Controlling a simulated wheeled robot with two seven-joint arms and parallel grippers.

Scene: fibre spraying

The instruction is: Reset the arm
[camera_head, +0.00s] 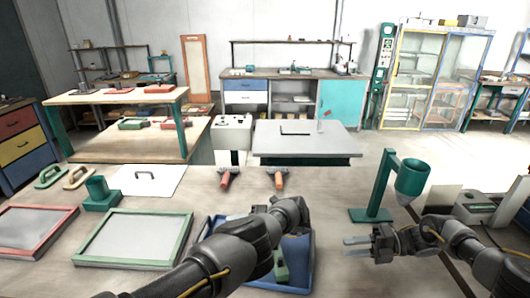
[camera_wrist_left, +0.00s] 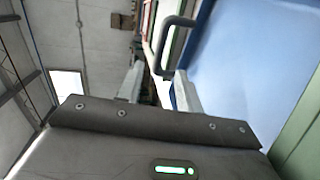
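My left arm reaches over the blue bin (camera_head: 308,262) in the head view, and its fingers are hidden there. In the left wrist view the left gripper (camera_wrist_left: 157,88) has its two pale fingers apart. A dark curved handle (camera_wrist_left: 176,20) shows beyond and partly between the fingertips; I cannot tell whether they touch it. My right gripper (camera_head: 357,247) is to the right of the blue bin, its fingers pointing left with a gap between them and nothing in it.
A green stand with a funnel cup (camera_head: 411,178) stands behind the right gripper. Green-framed (camera_head: 135,238) and red-framed (camera_head: 32,229) screens lie at the left. A green object (camera_head: 281,267) is in the bin.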

